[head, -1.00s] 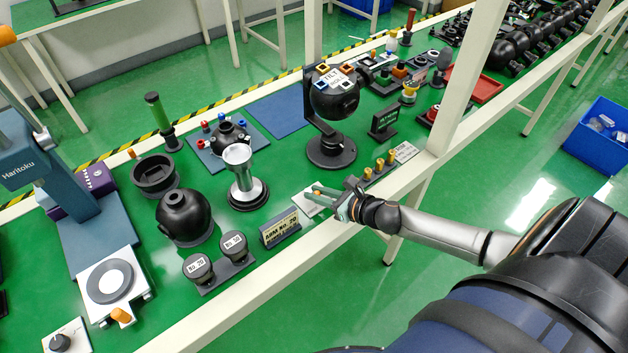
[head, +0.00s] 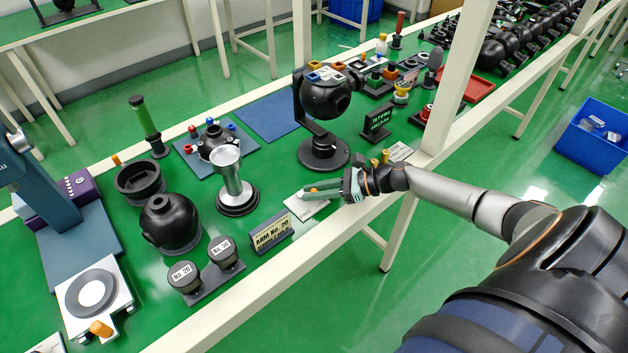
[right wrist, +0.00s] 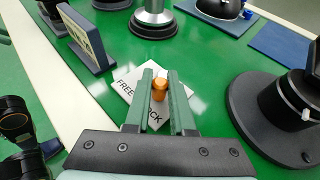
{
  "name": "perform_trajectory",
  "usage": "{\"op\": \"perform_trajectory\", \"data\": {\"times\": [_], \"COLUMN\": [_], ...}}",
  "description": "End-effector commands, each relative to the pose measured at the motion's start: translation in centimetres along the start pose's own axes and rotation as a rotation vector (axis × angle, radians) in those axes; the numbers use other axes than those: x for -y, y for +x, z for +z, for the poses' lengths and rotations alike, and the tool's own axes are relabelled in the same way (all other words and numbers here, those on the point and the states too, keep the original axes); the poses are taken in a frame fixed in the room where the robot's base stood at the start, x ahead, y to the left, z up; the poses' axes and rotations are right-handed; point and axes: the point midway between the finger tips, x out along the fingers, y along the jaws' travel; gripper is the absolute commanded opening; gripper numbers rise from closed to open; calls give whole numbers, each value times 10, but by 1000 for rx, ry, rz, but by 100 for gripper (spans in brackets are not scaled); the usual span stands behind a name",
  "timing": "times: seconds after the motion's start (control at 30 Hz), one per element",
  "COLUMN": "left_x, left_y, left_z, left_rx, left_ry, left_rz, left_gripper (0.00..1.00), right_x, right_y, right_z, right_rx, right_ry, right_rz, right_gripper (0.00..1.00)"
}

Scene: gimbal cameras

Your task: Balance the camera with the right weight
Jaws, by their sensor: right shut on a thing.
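The camera, a black ball (head: 326,98) with coloured square sockets on top, hangs in a black arm on a round base (head: 323,153). My left gripper is not in view.
A nameplate (head: 270,232), a silver pedestal (head: 231,175) and black capped pots (head: 184,276) stand to the left. A white table post (head: 456,80) rises at the right. A blue mat (head: 268,118) lies bare behind.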

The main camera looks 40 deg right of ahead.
Motion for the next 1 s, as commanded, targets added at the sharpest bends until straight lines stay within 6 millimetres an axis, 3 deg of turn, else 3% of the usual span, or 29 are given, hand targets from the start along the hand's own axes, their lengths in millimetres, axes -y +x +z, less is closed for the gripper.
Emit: {"op": "perform_trajectory", "data": {"times": [0.33,0.37,0.6,0.87,1.0], "left_x": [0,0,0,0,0], "left_y": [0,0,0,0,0], "left_z": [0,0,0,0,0], "left_rx": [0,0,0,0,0], "left_ry": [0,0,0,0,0], "left_rz": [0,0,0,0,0], "left_gripper": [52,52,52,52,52], "right_x": [0,0,0,0,0], "right_y": [0,0,0,-1,-10], "right_z": [0,0,0,0,0], "right_rx": [0,1,1,1,-1], "right_ry": [-1,-1,-1,-1,0], "right_rz": [1,1,1,1,0], "right_gripper": [0,25,52,52,52]}}
